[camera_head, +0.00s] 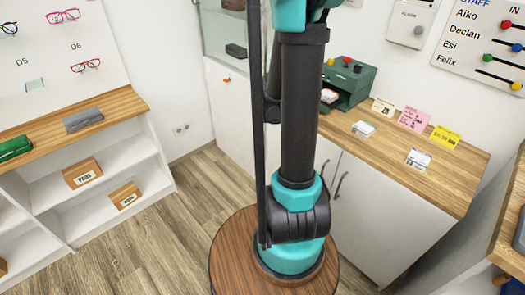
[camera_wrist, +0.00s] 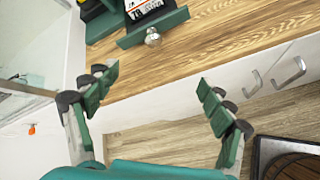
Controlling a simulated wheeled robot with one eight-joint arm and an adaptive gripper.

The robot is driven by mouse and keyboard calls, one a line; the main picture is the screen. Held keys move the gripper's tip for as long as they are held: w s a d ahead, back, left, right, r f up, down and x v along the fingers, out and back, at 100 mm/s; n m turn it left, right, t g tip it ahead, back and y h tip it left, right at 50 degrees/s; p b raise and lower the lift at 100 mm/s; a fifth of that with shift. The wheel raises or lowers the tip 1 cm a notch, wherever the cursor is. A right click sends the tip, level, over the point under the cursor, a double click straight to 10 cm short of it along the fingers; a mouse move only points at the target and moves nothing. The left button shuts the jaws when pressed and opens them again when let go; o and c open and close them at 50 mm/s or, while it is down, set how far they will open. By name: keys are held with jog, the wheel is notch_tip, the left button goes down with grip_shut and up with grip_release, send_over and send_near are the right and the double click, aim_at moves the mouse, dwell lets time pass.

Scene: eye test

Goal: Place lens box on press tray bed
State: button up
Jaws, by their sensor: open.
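The green press (camera_head: 350,80) stands on the wooden counter, partly hidden by my arm. A pale item with red on it (camera_head: 329,96) sits at its front. In the wrist view, the press's green tray (camera_wrist: 122,41) has a small silver knob (camera_wrist: 153,39) at its front edge. A dark item with a white printed label (camera_wrist: 143,9) is on or just above the tray. I cannot tell whether it is the lens box. A small whitish box (camera_head: 363,129) lies on the counter right of the press. My gripper (camera_wrist: 158,82) is open, with nothing visible between its fingers.
Pink (camera_head: 414,119) and yellow (camera_head: 445,137) cards stand on the counter, with a white-and-blue item (camera_head: 418,159) before them. Brown boxes (camera_head: 83,173) and eyeglass cases (camera_head: 84,119) are on the left shelf unit. A round wooden stool-like top (camera_head: 232,245) is below my arm.

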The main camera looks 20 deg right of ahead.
jog(key=s+a+f+m+y, duration=0.2)
jog(key=s+a+m+y, duration=0.2)
jog(key=s+a+m, duration=0.3)
jog(key=s+a+f+m+y, duration=0.3)
jog(key=s+a+m+y, duration=0.2)
jog(key=a, duration=1.2)
jog(key=s+m, duration=0.3)
jog(key=s, duration=0.3)
jog(key=shift+s+g, duration=0.4)
